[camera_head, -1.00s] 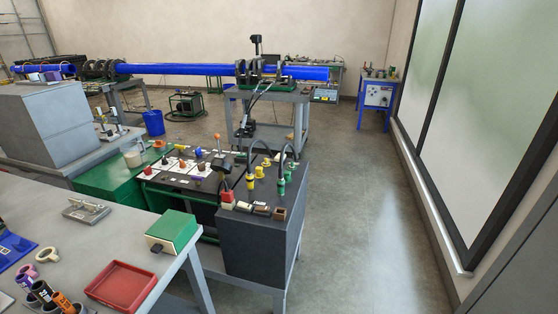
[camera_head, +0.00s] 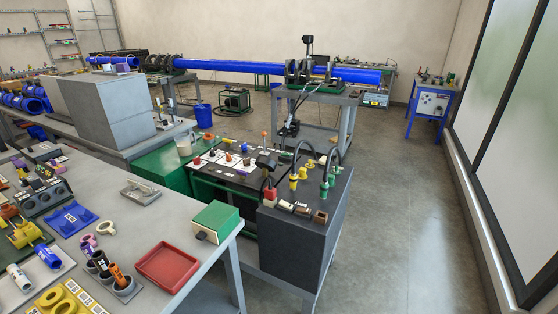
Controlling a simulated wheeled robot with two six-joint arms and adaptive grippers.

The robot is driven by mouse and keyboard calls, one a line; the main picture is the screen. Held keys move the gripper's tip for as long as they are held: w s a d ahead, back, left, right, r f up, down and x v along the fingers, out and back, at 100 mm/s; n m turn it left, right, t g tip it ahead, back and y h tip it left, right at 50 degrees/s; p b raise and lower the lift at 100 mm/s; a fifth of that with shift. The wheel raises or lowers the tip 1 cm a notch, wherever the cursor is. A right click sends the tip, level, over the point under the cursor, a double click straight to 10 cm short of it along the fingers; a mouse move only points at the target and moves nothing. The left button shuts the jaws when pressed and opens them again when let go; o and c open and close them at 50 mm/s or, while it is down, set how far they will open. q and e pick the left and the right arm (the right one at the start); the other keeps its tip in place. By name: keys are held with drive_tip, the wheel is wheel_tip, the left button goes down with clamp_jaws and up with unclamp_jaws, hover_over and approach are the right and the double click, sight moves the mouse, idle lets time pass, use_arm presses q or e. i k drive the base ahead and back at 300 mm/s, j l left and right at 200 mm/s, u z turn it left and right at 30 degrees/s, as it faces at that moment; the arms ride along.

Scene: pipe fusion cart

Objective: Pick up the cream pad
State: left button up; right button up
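I cannot single out the cream pad with certainty. A small cream-topped block (camera_head: 286,206) lies on the front edge of the dark cabinet top, in a row with a dark block (camera_head: 302,210) and a brown block (camera_head: 320,216). A cream round item (camera_head: 184,147) stands on the green cabinet farther left. Both are small in the head view. Neither of my grippers is in view.
A grey bench (camera_head: 180,215) at the front left holds a red tray (camera_head: 168,263), a green box (camera_head: 216,221) and many small parts. The dark cabinet (camera_head: 298,238) stands right of it. Clear floor (camera_head: 400,230) lies to the right.

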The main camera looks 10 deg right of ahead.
sight(322, 162)
drive_tip(key=i+l+u, duration=0.2)
drive_tip(key=u, duration=0.15)
drive_tip(key=i+l+u, duration=0.1)
drive_tip(key=l+u, duration=0.2)
drive_tip(key=l, duration=0.15)
drive_tip(key=i+l+u, duration=0.1)
drive_tip(key=l+u, duration=0.7)
drive_tip(key=l, duration=0.9)
drive_tip(key=l+u, duration=0.1)
drive_tip(key=l, duration=0.9)
drive_tip(key=l+u, duration=0.1)
drive_tip(key=l, duration=0.85)
drive_tip(key=k+l+u, duration=0.1)
drive_tip(key=l, duration=0.9)
